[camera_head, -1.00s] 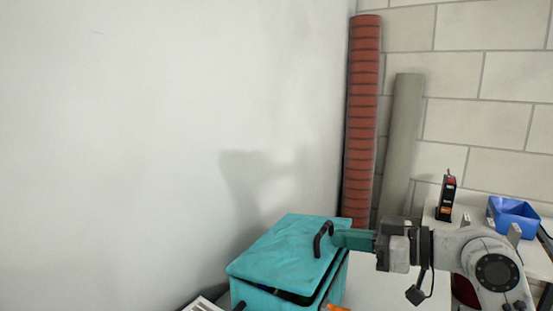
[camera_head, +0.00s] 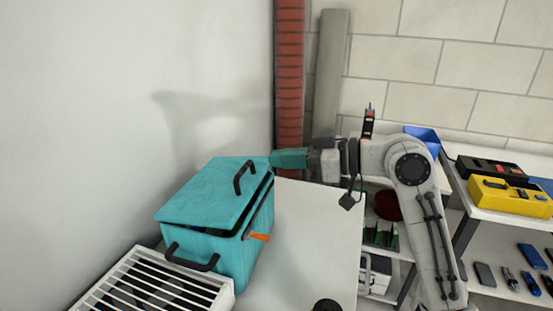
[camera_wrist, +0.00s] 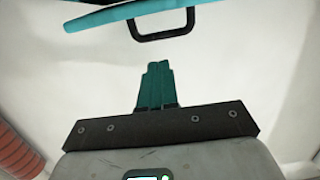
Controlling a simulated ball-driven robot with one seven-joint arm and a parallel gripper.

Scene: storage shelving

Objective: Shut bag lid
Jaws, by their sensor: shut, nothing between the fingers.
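The teal bag (camera_head: 225,259) stands upright on a white surface against the wall. Its teal lid (camera_head: 205,192) lies over the top, slightly raised, with a dark gap along the front and right edges. A black handle (camera_head: 251,173) stands on the lid near its right edge. My gripper (camera_head: 274,159) has teal fingers, shut and empty, just right of and behind that handle; I cannot tell whether it touches the lid. In the wrist view the shut fingers (camera_wrist: 157,68) point toward the black handle (camera_wrist: 163,37) and the lid's teal edge (camera_wrist: 115,15), with a visible gap between.
A white slatted crate (camera_head: 150,285) stands in front of the bag at left. An orange-handled thing (camera_head: 259,237) sticks out at the bag's right side. The white surface (camera_head: 305,235) right of the bag is mostly clear. A red column (camera_head: 289,75) rises behind; shelves with tools stand at right.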

